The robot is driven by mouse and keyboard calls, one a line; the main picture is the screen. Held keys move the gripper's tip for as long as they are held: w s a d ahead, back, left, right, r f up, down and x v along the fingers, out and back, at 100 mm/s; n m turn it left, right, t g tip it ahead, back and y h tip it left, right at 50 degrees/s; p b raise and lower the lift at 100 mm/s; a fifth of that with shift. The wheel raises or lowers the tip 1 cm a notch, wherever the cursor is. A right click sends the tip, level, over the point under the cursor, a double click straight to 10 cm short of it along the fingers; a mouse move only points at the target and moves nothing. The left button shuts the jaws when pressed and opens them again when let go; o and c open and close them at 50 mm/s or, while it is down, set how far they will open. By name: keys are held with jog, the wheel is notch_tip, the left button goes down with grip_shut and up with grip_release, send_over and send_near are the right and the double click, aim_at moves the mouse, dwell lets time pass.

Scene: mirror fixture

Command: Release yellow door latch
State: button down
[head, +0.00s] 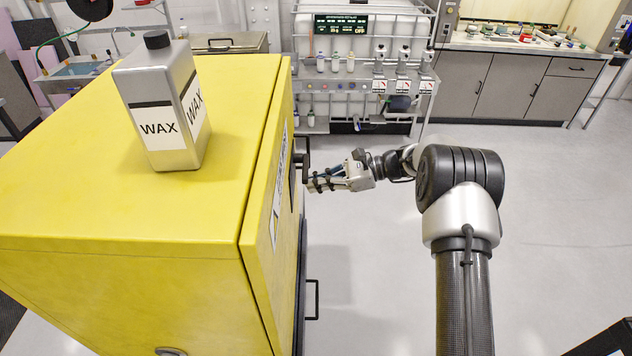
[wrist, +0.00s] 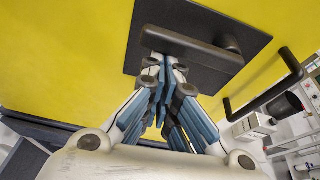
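The yellow cabinet (head: 170,215) stands at the left in the head view, with its door (head: 262,205) on its right side. The door latch shows as a dark handle (head: 304,160) near the door's upper part. In the wrist view the latch is a dark rounded bar (wrist: 192,46) on a black plate (wrist: 255,42) fixed to the yellow face. My gripper (head: 318,184) is at the door, close by the latch. In the wrist view my gripper's blue-padded fingers (wrist: 166,72) converge just below the bar. Contact with the bar is unclear, and the fingers partly hide the plate.
A WAX bottle (head: 165,110) stands upright on the cabinet top. A lower dark bracket handle (head: 313,299) sticks out from the cabinet. A bottle rack (head: 360,85) and a grey counter (head: 520,85) are at the back.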

jog(key=shift+r, duration=0.2)
jog(key=v, duration=1.2)
jog(key=shift+f, duration=0.15)
jog(key=shift+s, duration=0.1)
